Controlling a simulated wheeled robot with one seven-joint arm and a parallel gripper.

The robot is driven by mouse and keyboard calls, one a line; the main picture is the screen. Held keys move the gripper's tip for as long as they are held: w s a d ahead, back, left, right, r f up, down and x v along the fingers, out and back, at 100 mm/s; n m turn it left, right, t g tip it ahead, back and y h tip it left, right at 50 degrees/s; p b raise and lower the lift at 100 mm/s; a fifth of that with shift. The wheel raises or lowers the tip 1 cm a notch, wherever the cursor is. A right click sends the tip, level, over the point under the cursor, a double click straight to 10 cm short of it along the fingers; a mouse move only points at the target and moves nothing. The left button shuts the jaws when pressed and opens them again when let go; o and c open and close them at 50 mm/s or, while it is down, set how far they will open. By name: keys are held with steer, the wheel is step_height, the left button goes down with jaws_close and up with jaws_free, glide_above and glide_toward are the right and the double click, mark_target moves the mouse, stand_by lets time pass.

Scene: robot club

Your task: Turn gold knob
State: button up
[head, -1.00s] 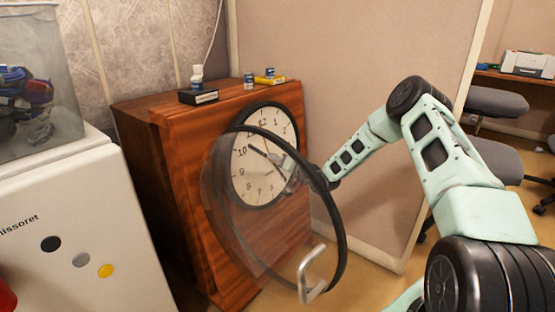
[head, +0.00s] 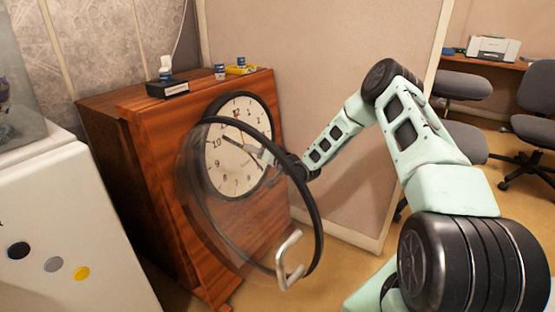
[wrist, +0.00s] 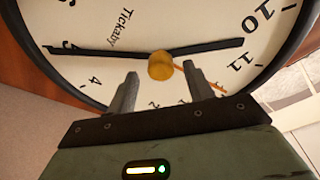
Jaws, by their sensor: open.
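The gold knob (wrist: 161,66) is a small round knob at the centre of the white clock face (wrist: 200,22), where the black hands meet. In the wrist view my gripper (wrist: 162,80) is open, with one finger on each side below the knob; I cannot tell whether either finger touches it. In the head view my gripper (head: 266,156) reaches past the open glass cover to the clock face (head: 225,172), and the knob is hard to make out there. The clear round cover with a black rim (head: 318,225) and a pale handle (head: 287,262) stands swung open in front.
The clock is set in a brown wooden cabinet (head: 150,170). A black box (head: 167,89) and small bottles (head: 219,71) stand on top. A white cabinet (head: 60,225) is at the left, a partition (head: 330,60) behind my arm, and office chairs (head: 540,130) at the right.

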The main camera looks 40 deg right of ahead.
steer(key=p+v, duration=0.2)
steer(key=v, duration=1.3)
steer(key=shift+s, duration=0.3)
steer(key=shift+d, duration=0.1)
